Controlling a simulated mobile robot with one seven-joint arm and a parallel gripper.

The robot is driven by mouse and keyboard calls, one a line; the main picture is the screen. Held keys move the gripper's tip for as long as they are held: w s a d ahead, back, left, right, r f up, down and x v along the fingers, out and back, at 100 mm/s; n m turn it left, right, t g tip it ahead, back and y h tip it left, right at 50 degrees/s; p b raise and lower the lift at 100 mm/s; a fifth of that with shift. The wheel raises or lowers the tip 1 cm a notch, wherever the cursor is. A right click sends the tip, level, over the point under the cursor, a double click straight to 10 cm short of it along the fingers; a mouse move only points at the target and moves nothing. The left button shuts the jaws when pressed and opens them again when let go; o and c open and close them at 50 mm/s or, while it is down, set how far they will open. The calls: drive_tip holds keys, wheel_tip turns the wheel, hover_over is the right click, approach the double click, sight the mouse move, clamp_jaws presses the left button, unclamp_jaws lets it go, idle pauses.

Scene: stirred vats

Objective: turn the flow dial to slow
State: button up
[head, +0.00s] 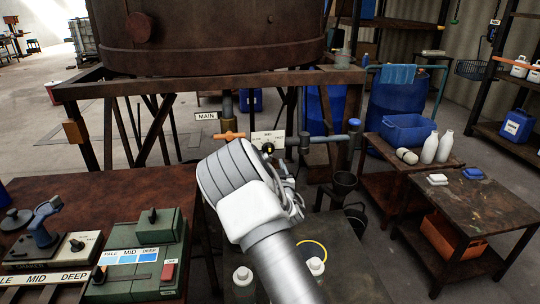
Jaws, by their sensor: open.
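A pale plate (278,139) marked with "MID" and smaller words at its sides is on the pipe under the big rusty vat. A small dark dial with a yellow mark (268,148) is at the plate's lower part. Which word it points to is too small to tell. My arm's wrist rises in front of and below the plate and covers what lies behind it. My gripper (291,197) shows only in part at the wrist's right side, below the dial and apart from it in the picture. It is open, and its fingertips are mostly hidden.
An orange-handled valve (229,136) is left of the plate, below the "MAIN" sign (206,116). A green control box (139,257) and a beige dial box (75,245) stand on the left bench. White bottles (430,148) stand on the right table.

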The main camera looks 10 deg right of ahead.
sight(270, 152)
drive_tip(key=w+b, duration=0.1)
drive_tip(key=w, duration=0.7)
drive_tip(key=shift+w, duration=0.2)
clamp_jaws()
